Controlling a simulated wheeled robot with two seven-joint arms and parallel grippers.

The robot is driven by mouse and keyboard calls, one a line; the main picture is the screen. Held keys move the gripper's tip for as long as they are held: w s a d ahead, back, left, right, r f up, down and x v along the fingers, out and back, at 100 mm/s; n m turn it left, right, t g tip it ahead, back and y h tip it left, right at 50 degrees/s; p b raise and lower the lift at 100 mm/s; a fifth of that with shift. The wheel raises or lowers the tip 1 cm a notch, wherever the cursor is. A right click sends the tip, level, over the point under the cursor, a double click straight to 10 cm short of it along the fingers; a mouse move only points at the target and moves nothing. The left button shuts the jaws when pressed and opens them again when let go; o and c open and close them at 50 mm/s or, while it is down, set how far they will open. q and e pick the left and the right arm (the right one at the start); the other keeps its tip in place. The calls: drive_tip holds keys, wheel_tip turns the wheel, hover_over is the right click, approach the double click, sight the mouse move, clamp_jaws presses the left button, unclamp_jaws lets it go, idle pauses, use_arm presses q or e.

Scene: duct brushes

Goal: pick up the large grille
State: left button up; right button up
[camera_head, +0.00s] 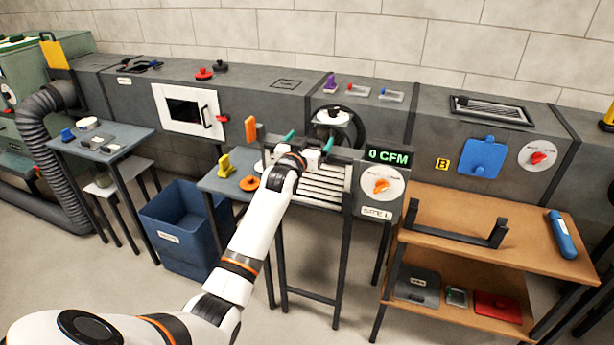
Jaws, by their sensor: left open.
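A large grille (326,187) with pale slats in a dark frame sits at the small table in the middle of the head view, in front of the duct. My left arm covers its left part, so its full outline is hidden. My left gripper (308,142) is open, with its two teal-tipped fingers apart at the grille's upper edge. I cannot tell whether the fingers touch the grille. My right gripper is not in view.
A round duct opening (336,122) lies behind the gripper. A gauge box (381,187) reading 0 CFM stands close on the right. An orange disc (250,183) and a yellow clamp-like piece (226,165) lie left. A blue bin (180,240) stands on the floor.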

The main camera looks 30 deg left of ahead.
use_arm(q)
drive_tip(key=c, duration=1.3)
drive_tip(key=shift+r, duration=0.1)
wheel_tip(320, 180, up, 38)
drive_tip(key=p, duration=0.9)
